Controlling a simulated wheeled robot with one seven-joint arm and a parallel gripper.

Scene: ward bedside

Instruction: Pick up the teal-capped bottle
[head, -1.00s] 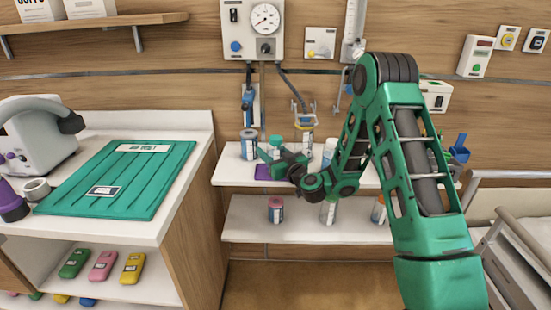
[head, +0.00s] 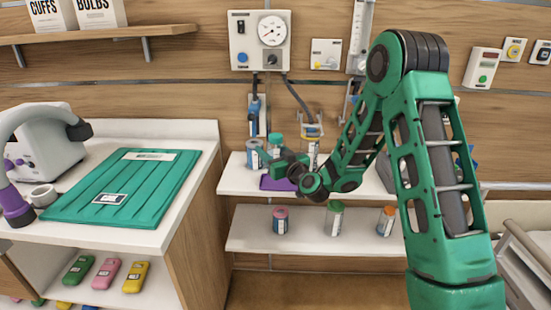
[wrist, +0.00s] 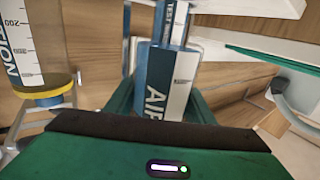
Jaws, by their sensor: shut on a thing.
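The teal-capped bottle (head: 277,138) stands roughly upright at the shelf in the head view. Only its cap and upper part show above my gripper (head: 284,160), which is shut on it and hides its lower body. In the wrist view, a blue-and-white labelled piece marked "AI..." (wrist: 170,85) shows above the dark edge of my gripper. I cannot tell whether it is the bottle or something behind it. The teal cap is not seen there.
A blue-and-white container (head: 254,156) stands close left of the bottle. A purple mat (head: 274,183) lies below my gripper on the white shelf. Several capped containers, including a pink-capped one (head: 280,221), stand on the lower shelf.

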